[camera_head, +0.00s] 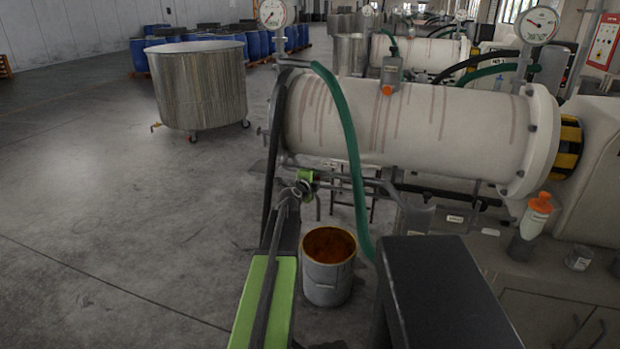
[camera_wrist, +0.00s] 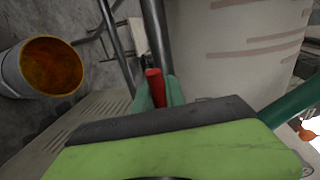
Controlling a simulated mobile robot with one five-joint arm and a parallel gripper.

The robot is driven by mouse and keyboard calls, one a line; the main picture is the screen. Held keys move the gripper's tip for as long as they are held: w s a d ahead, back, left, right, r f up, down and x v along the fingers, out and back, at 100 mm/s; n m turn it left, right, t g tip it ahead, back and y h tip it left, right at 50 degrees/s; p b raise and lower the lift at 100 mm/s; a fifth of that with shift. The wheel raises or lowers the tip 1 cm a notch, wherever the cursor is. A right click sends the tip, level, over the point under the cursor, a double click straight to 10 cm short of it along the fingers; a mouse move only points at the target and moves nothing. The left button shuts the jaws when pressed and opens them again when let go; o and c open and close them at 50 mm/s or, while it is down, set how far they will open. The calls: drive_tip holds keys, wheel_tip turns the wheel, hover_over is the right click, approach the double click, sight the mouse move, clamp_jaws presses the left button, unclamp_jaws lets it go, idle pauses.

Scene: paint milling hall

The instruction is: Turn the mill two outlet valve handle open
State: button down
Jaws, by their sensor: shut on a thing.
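The mill (camera_head: 420,120) is a large white horizontal cylinder streaked with brown-red drips. Its outlet pipework (camera_head: 375,183) runs below its near left end. My gripper (camera_head: 304,182) is at the left end of this pipework, and its green part shows there. In the wrist view, a red valve handle (camera_wrist: 155,84) stands between teal-green pieces just beyond my gripper's dark and green body. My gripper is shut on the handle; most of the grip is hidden. The valve body and the handle's angle to the pipe cannot be made out clearly.
An open bucket of orange-brown paint (camera_head: 328,275) stands on the floor below; it also shows in the wrist view (camera_wrist: 46,68). A green hose (camera_head: 350,135) hangs close to the right of my gripper. A steel vat (camera_head: 199,85) stands at back left. Floor at left is clear.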

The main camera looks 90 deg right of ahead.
drive_tip(key=shift+s, duration=0.1)
idle(0.5)
drive_tip(key=c, duration=1.4)
unclamp_jaws()
drive_tip(key=shift+r, duration=0.1)
drive_tip(key=shift+a, duration=0.1)
drive_tip(key=p+v, duration=0.2)
drive_tip(key=v, duration=1)
